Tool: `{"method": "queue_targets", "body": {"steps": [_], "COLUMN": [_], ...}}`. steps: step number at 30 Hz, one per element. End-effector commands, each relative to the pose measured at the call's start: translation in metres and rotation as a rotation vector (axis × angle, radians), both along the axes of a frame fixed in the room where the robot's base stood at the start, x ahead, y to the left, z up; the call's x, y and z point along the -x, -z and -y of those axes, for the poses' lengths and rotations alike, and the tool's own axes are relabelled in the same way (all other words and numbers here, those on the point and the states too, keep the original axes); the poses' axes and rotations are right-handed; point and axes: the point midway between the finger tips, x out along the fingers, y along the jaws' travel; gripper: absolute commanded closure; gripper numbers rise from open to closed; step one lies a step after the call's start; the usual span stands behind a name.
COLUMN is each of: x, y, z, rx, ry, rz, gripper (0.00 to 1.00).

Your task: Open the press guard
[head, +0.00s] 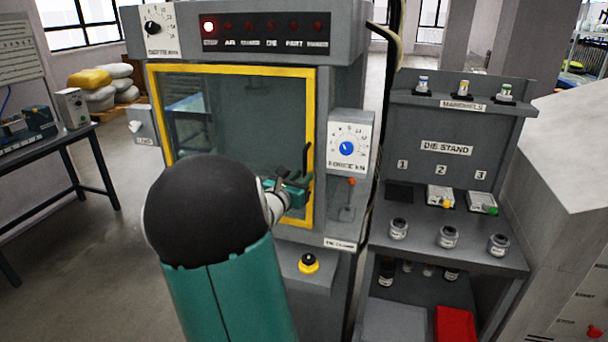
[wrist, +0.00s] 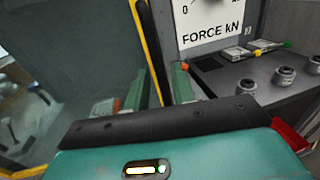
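The press guard (head: 232,71) is a clear panel in a yellow frame on the front of the grey press, and it looks closed. Its black upright handle (head: 306,158) is at the right side of the frame. My gripper (head: 297,187) is at this handle, partly hidden by my arm in the head view. In the wrist view, the two teal fingers of my gripper (wrist: 156,88) are apart, with the black handle (wrist: 149,45) appearing between them. A gap shows beside the handle, so the fingers look open. Whether either finger touches it I cannot tell.
Right of the guard are a force dial (head: 347,148) and a small orange-tipped lever (head: 349,187). A die stand (head: 447,190) with several small parts stands further right. A yellow-ringed button (head: 308,263) is below. A lamp (head: 209,27) is lit on the top panel.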

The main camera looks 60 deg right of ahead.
Motion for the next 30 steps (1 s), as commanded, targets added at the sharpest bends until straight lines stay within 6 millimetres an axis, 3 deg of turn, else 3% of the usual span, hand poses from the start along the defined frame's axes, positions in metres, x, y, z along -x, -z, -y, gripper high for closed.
{"method": "queue_targets", "body": {"steps": [6, 15, 19, 30], "x": [-0.001, -0.002, -0.001, -0.003], "y": [0.0, 0.0, 0.0, 0.0], "z": [0.024, 0.026, 0.026, 0.025], "rx": [0.0, 0.0, 0.0, 0.0], "ry": [0.0, -0.001, -0.001, -0.001], "rz": [0.001, 0.001, 0.001, 0.002], "gripper": [0.75, 0.75, 0.98, 1.0]}}
